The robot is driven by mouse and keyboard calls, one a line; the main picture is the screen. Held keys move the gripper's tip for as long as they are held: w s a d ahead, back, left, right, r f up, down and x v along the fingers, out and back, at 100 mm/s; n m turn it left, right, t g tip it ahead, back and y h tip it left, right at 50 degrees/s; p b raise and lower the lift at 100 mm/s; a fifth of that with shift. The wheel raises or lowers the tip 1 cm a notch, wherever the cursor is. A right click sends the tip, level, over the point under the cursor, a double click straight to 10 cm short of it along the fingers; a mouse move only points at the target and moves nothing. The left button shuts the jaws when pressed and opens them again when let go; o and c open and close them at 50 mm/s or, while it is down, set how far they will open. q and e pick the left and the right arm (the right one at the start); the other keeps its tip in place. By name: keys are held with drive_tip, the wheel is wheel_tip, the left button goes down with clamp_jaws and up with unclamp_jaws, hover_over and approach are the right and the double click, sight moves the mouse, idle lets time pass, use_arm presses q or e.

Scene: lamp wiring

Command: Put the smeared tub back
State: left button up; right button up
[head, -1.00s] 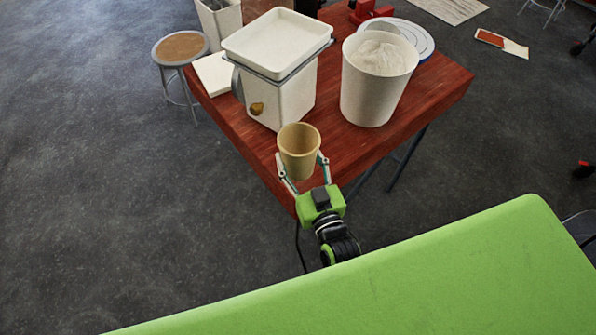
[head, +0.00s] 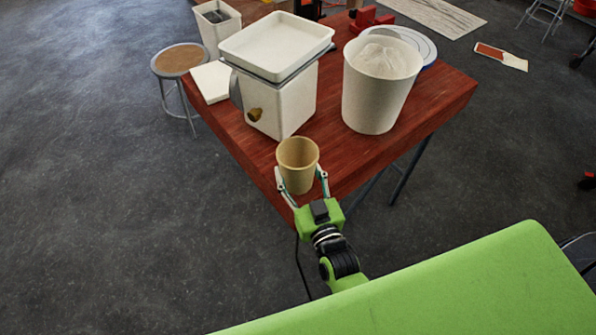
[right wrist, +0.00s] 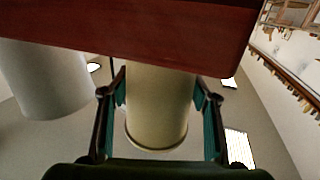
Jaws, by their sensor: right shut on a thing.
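A tan, cup-shaped tub (head: 298,168) stands upright, open end up, in my right gripper (head: 302,183) at the near corner of the red-brown table (head: 425,105). The fingers are shut on its two sides. The right wrist view, which looks upside down, shows the tub (right wrist: 158,105) between the two finger pads (right wrist: 160,110), its lower end against the table's red surface (right wrist: 130,35). I cannot tell whether it touches the table. No smear can be made out on it. My left gripper is not in view.
Behind the tub stands a white box with a tray top (head: 278,45) and a brass spigot (head: 255,115). A white bucket (head: 375,100) of pale material stands to the right. A round stool (head: 179,53) is at left. The table's front right strip is clear.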

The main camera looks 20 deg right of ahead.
drive_tip(key=o, duration=1.4)
drive_tip(key=shift+r, duration=0.2)
drive_tip(key=s+b, duration=0.1)
drive_tip(key=s, duration=1.1)
drive_tip(key=shift+d, duration=0.15)
drive_tip(key=shift+f, duration=0.1)
